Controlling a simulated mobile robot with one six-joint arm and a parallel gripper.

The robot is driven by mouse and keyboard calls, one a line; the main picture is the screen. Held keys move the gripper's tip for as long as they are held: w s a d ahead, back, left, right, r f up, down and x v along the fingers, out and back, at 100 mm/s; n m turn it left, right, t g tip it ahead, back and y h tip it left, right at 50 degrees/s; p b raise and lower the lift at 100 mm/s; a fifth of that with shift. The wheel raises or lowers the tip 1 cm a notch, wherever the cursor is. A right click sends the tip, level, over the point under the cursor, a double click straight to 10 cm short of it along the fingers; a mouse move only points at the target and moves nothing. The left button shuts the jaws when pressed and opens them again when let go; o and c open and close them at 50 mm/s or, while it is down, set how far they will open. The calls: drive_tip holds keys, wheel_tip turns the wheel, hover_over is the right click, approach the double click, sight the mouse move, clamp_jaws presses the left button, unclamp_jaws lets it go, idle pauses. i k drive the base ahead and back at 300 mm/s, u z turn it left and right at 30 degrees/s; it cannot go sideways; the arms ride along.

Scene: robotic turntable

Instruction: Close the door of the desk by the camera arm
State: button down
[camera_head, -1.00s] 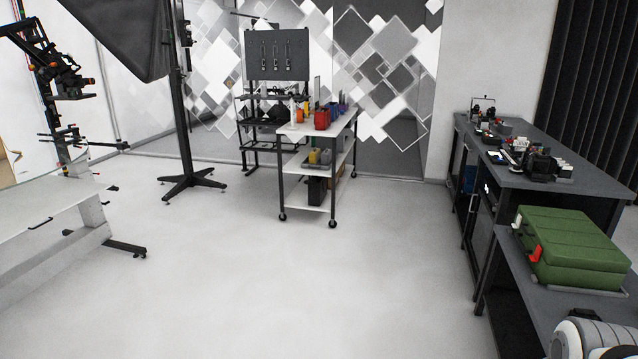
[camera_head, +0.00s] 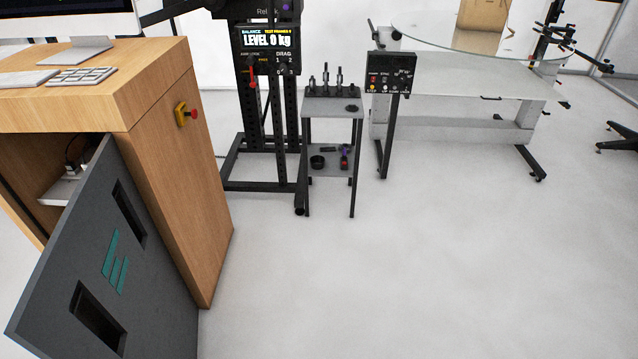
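The wooden desk (camera_head: 180,170) stands at the left, with a monitor and keyboard on top. Its dark grey door (camera_head: 150,270) stands open, swung out toward me. The door has two dark rectangular cut-outs and a teal logo. Behind it, part of the cabinet inside (camera_head: 62,190) shows, with a white shelf or tray holding a small item. A black stand (camera_head: 262,150) with a display reading "LEVEL 0 kg" rises just behind the desk; it seems to be the camera arm's base. My gripper is not in view.
A small grey two-tier table (camera_head: 333,108) with tools stands right of the black stand. A control panel on a post (camera_head: 390,80) and a glass-topped white table (camera_head: 460,75) stand further right. The floor (camera_head: 400,270) in front and to the right is clear.

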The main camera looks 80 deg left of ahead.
sight(106, 283)
drive_tip(key=u, duration=1.15)
drive_tip(key=k, duration=0.1)
drive_tip(key=u, duration=2.9)
drive_tip(key=i, duration=1)
drive_tip(key=u, duration=0.1)
drive_tip(key=k, duration=0.95)
drive_tip(key=i, duration=0.55)
drive_tip(key=u, duration=0.3)
